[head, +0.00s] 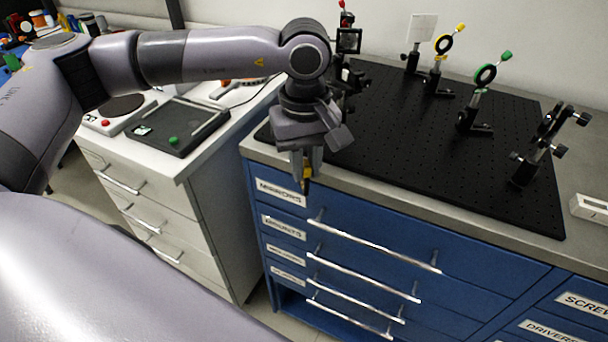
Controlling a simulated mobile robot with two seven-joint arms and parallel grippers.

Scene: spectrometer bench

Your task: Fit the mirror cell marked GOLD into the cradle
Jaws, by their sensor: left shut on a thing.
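My left gripper (307,178) points down in front of the blue cabinet's top drawer, just off the worktop's front edge. It is shut on a small yellow and dark thing (307,174), mostly hidden by the fingers; no marking on it can be read. A black mount with knobs and no ring (545,145) stands at the right of the black breadboard (400,130); it may be the cradle, though I cannot tell for sure. My right gripper is out of view.
Mounts with a yellow ring (443,44) and a green ring (485,76) stand on the breadboard, with a white card (423,28) behind. A white block (590,208) lies at the right. The blue cabinet's drawers (350,235) have protruding handles. A black tray (178,126) sits on the left counter.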

